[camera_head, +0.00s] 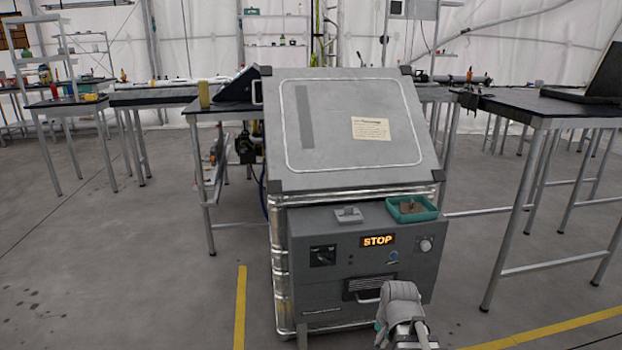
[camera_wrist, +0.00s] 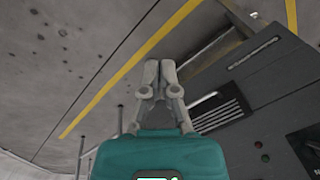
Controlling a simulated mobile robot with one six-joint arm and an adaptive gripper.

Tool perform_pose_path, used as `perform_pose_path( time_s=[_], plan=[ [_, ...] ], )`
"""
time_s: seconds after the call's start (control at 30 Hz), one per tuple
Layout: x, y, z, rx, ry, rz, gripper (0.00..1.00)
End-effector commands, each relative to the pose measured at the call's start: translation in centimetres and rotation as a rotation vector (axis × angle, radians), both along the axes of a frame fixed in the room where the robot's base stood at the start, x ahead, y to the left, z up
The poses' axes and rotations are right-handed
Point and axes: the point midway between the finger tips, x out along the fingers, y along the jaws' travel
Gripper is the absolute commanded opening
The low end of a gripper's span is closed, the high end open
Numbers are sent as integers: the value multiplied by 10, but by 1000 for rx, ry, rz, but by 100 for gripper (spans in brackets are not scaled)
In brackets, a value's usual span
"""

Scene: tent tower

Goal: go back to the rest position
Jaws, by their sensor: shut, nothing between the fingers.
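My gripper (camera_wrist: 160,72) is shut and empty in the wrist view, its two grey fingers together over the floor beside the grey machine's front panel. In the head view my arm shows at the bottom, in front of the machine (camera_head: 310,272); the fingertips cannot be made out there. The machine has a lit STOP display (camera_head: 377,240), a round knob (camera_head: 425,245), a black switch (camera_head: 323,256) and a slotted vent, which also shows in the wrist view (camera_wrist: 218,112). Its large sloped lid (camera_head: 345,120) is down.
A teal tray (camera_head: 430,216) with brown contents and a small grey holder (camera_head: 347,214) sit on the machine's front ledge. A black-topped table (camera_head: 540,108) stands at the right, and more tables stand behind. The floor at the left is clear, with a yellow line (camera_head: 240,305).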

Motion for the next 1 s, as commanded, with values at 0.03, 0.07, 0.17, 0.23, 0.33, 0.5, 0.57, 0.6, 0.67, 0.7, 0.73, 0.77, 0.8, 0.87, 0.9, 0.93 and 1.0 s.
perform_pose_path(
  time_s=[0.03, 0.07, 0.17, 0.23, 0.33, 0.5, 0.57, 0.6, 0.67, 0.7, 0.73, 0.77, 0.8, 0.87, 0.9, 0.93, 1.0],
  plan=[
    [-8, 3, -1, -17, 14, 70, 0],
    [-11, 5, -1, -28, 22, 114, 0],
    [-21, 8, -2, -55, 46, 237, 0],
    [-27, 10, -2, -69, 61, 310, 0],
    [-33, 13, -2, -85, 78, 397, 0],
    [-44, 15, -2, -106, 107, 529, 0],
    [-48, 16, -2, -111, 118, 572, 0],
    [-47, 16, 5, -111, 119, 575, 0],
    [-47, 15, 12, -111, 118, 572, 0],
    [-47, 15, 15, -111, 118, 571, 0],
    [-47, 15, 18, -111, 117, 570, 0],
    [-47, 15, 21, -111, 117, 570, 0],
    [-47, 15, 25, -111, 117, 570, 0],
    [-47, 15, 31, -111, 117, 569, 0],
    [-46, 15, 36, -111, 117, 569, 0],
    [-46, 15, 41, -110, 117, 568, 0],
    [-46, 15, 50, -110, 117, 568, 0]
  ],
)
